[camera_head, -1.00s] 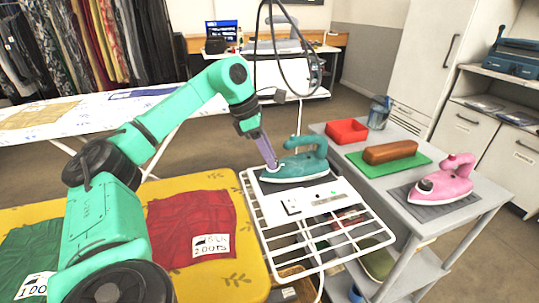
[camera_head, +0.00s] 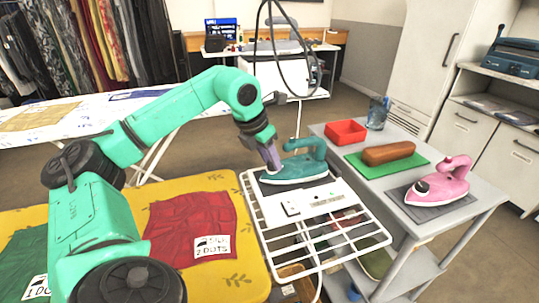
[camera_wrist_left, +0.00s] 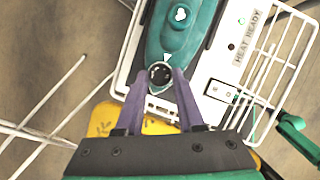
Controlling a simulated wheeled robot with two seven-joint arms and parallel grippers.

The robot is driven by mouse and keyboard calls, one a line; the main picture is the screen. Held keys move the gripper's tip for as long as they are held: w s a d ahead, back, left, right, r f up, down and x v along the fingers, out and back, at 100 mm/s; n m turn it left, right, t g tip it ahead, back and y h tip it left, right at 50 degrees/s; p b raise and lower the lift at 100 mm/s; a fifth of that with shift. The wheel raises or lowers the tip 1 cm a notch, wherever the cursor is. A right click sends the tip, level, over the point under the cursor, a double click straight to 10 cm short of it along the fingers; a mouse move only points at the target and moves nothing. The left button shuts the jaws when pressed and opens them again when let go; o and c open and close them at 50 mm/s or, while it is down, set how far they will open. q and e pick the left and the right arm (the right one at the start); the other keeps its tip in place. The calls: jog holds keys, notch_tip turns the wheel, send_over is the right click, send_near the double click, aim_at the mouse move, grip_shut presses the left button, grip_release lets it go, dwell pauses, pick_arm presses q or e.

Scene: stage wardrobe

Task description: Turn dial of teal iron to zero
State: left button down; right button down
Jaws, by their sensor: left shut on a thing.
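The teal iron (camera_head: 297,166) lies on the white station at the top of the wire rack, and its handle is at the right. It also shows in the wrist view (camera_wrist_left: 181,35). Its round dark dial (camera_wrist_left: 160,74), with a pale ring, is at the near end. My left gripper (camera_head: 273,168) reaches down to that end. In the wrist view its two purple fingers (camera_wrist_left: 160,80) stand either side of the dial and are shut on it. The dial's marking is too small to read. In the head view the fingers hide the dial.
The white wire rack (camera_head: 330,238) carries a panel (camera_wrist_left: 236,65) marked "HEAT READY". A grey cart (camera_head: 412,225) at the right holds a pink iron (camera_head: 440,185), a red tray (camera_head: 345,132) and a brown block (camera_head: 388,153). A yellow padded board (camera_head: 190,280) with cloths lies left.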

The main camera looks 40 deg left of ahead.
pick_arm(q)
jog(key=n, duration=0.1)
jog(key=n+y+p, duration=0.1)
jog(key=shift+d+r+n+p, duration=0.1)
jog(key=shift+r+n+p, duration=0.1)
jog(key=shift+n+p, duration=0.15)
jog(key=n+p, duration=0.1)
jog(key=n, duration=0.1)
jog(key=n+y+p, duration=0.1)
jog(key=shift+w+d+n+g, duration=0.1)
jog(key=shift+d+n+g, duration=0.1)
jog(key=shift+n+g, duration=0.15)
jog(key=n+p, duration=0.1)
jog(key=n, duration=0.1)
jog(key=n+g+y+p, duration=0.1)
jog(key=n, duration=0.1)
jog(key=shift+w+f+y+p, duration=0.1)
jog(key=shift+f+y+p, duration=0.05)
jog(key=shift+y+p, duration=0.2)
jog(key=c, duration=0.5)
grip_release()
jog(key=shift+d, duration=0.1)
